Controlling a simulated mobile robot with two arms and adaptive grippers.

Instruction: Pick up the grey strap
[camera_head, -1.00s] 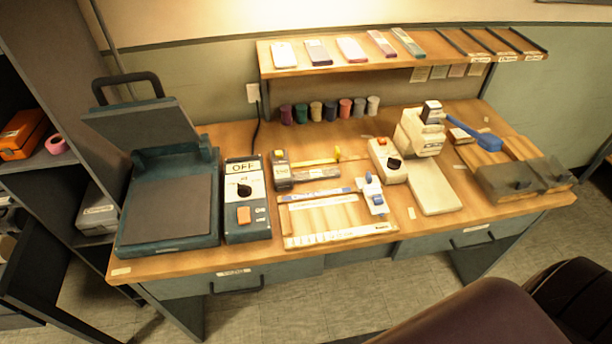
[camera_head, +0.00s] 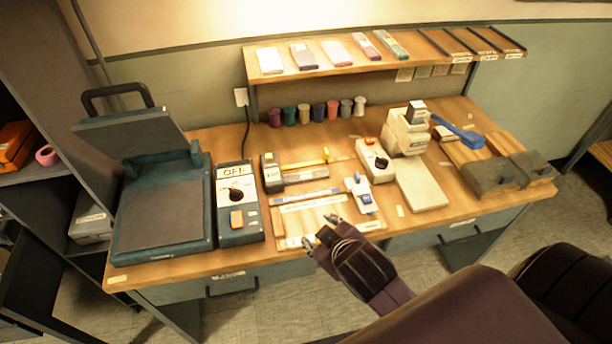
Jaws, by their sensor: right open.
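No piece is plainly readable as the grey strap. Several flat coloured pieces lie on the raised shelf (camera_head: 420,60), among them a greyish one (camera_head: 303,56) and a grey-green one (camera_head: 391,45). Several small rolls stand below the shelf, two of them greyish: one grey (camera_head: 346,107) and one paler (camera_head: 359,105). I cannot tell which of these is the strap. My right gripper (camera_head: 321,230) is open and empty, over the front edge of the bench by the framed tray (camera_head: 297,242). It is well short of the shelf and rolls. My left gripper is not in view.
A heat press (camera_head: 165,220) with raised lid and a control box (camera_head: 240,213) stand at left. A tape dispenser (camera_head: 272,173), a white machine (camera_head: 412,135), a blue-handled tool (camera_head: 465,135) and grey blocks (camera_head: 490,176) fill the bench.

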